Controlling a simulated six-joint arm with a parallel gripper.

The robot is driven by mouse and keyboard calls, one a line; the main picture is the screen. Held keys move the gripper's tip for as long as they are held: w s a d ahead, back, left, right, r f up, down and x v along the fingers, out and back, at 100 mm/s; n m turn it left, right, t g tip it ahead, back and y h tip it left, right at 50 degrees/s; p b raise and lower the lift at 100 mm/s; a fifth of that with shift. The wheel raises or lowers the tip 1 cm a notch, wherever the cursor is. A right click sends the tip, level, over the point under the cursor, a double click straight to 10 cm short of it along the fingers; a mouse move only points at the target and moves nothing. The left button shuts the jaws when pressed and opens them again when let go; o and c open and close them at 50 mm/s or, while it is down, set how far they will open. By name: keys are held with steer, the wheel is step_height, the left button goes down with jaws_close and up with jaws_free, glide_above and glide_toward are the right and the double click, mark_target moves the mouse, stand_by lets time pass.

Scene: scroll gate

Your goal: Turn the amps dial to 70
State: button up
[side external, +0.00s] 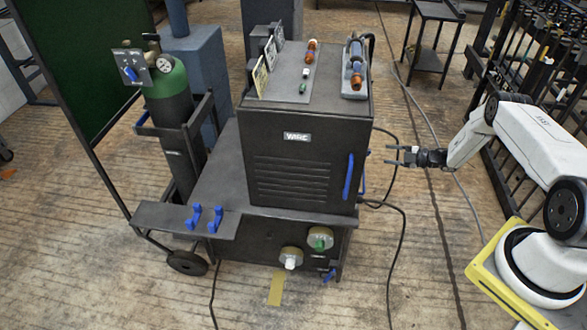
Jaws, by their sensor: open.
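A dark welding cabinet (290,150) stands on a cart in the middle of the side external view. Two round dials sit low on the cart's front: one with a white knob (291,262) and one with a green knob (319,239). Their markings are too small to read, so I cannot tell which is the amps dial or its setting. My gripper (388,155) is open and empty, to the right of the cabinet and apart from it. Its fingers point left, towards the cabinet's side. It is higher in the picture than both dials and touches neither.
A blue handle (348,177) is on the cabinet's right edge. Torch-like tools (355,70) and small plates (262,75) are on its top. A green-topped cylinder (172,100) stands left. Blue hooks (205,217) sit on the cart's shelf. Black cables (402,240) hang between cart and arm.

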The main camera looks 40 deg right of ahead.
steer(key=m, duration=0.1)
steer(key=r+m+g, duration=0.1)
steer(key=m, duration=0.1)
steer(key=shift+s+a+r+m, duration=0.2)
steer(key=shift+s+m, duration=0.1)
steer(key=shift+s, duration=0.1)
steer(key=shift+w, duration=0.1)
steer(key=x, duration=0.7)
steer(key=shift+w+f, duration=0.25)
steer(key=shift+a, duration=0.15)
steer(key=shift+c, duration=0.2)
jaws_close()
